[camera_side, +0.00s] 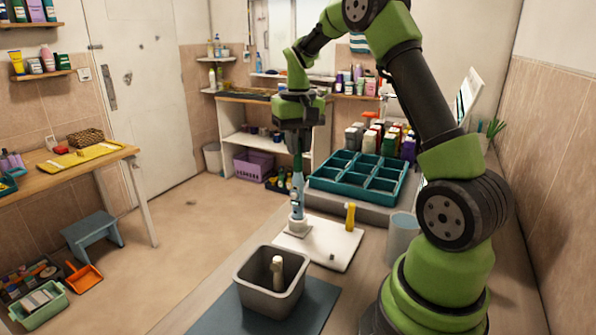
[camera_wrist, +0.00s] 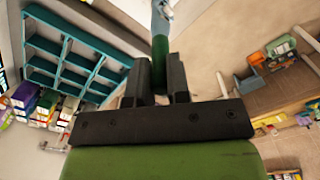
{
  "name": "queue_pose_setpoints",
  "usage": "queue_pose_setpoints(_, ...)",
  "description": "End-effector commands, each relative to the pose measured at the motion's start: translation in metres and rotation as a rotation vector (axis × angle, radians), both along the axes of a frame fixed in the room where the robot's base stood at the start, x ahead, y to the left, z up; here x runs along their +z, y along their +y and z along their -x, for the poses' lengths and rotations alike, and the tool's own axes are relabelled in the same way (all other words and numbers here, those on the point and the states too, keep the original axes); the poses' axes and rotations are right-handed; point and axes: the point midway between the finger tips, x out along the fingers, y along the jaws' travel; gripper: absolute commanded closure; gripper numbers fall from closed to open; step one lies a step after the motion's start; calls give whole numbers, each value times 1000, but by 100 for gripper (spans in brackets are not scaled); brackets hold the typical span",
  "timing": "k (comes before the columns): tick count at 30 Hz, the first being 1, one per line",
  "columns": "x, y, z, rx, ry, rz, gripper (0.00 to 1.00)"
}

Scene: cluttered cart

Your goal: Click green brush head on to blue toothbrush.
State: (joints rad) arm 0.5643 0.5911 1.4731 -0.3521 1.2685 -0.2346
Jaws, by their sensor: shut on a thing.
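The blue toothbrush (camera_side: 297,200) stands upright in a white base on a white board (camera_side: 325,248). My gripper (camera_side: 298,150) is above it, pointing down, shut on the green brush head (camera_side: 298,164). The brush head's lower end is in line with the toothbrush's top and looks to meet it; I cannot tell whether it is fully seated. In the wrist view the green brush head (camera_wrist: 160,62) is between my two dark fingers (camera_wrist: 160,82), with the blue toothbrush (camera_wrist: 160,22) beyond it.
A yellow item (camera_side: 350,216) stands on the board's right side. A grey bin (camera_side: 258,297) holding a pale object is in front. A teal compartment tray (camera_side: 320,184) lies behind, with several bottles beyond. A pale blue cup (camera_side: 402,229) stands to the right, near my arm.

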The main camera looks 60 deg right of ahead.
Motion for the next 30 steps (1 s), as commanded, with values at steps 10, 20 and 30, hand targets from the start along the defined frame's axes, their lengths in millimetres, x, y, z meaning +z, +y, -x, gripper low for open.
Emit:
queue_pose_setpoints(10, -1, 0, 0, 0, 1, -1, 100)
queue_pose_setpoints(20, -3, 0, 0, 0, 0, 0, 55)
queue_pose_setpoints(30, 1, 0, 0, 0, -1, 1, 53)
